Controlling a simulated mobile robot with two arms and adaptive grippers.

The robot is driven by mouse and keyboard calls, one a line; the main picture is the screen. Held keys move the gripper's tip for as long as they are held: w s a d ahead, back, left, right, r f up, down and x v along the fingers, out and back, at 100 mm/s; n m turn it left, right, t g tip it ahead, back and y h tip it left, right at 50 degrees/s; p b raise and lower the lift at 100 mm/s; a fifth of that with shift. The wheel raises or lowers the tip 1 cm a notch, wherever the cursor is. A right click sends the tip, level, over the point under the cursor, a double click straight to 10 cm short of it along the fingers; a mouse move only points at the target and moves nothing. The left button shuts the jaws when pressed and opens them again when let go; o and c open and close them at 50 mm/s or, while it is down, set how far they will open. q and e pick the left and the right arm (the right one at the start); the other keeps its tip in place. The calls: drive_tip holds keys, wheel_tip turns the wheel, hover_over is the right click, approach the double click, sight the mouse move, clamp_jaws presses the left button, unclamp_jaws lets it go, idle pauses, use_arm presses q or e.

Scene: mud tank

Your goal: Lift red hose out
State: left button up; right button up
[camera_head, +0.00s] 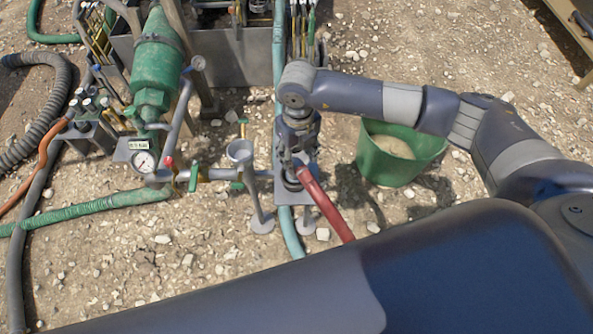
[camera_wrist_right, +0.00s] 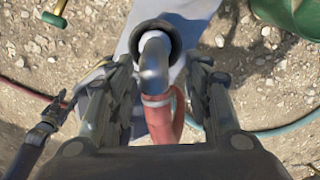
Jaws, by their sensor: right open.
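The red hose (camera_head: 326,206) runs from a small grey stand (camera_head: 279,190) down and to the right, until my dark arm link hides it. In the right wrist view the red hose (camera_wrist_right: 160,118) joins a shiny metal elbow (camera_wrist_right: 155,62). The elbow's far end sits in a black ring (camera_wrist_right: 156,36) on a grey surface. My right gripper (camera_head: 291,172) is over the stand at the hose end. Its fingers (camera_wrist_right: 160,78) are open, one on each side of the elbow and hose. Contact cannot be made out.
A green bucket (camera_head: 398,155) stands right of the stand. A teal hose (camera_head: 290,232) passes by the stand. A pressure gauge (camera_head: 144,162), valves and a green pump body (camera_head: 157,62) crowd the left. Stony ground is open at the lower left.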

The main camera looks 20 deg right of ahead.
drive_tip(key=f, duration=0.6)
drive_tip(key=shift+s+a+p, duration=0.25)
drive_tip(key=shift+a+p, duration=0.05)
drive_tip(key=shift+p, duration=0.05)
drive_tip(key=shift+w+f, duration=0.1)
drive_tip(key=shift+f, duration=0.4)
drive_tip(key=shift+r, duration=0.1)
clamp_jaws()
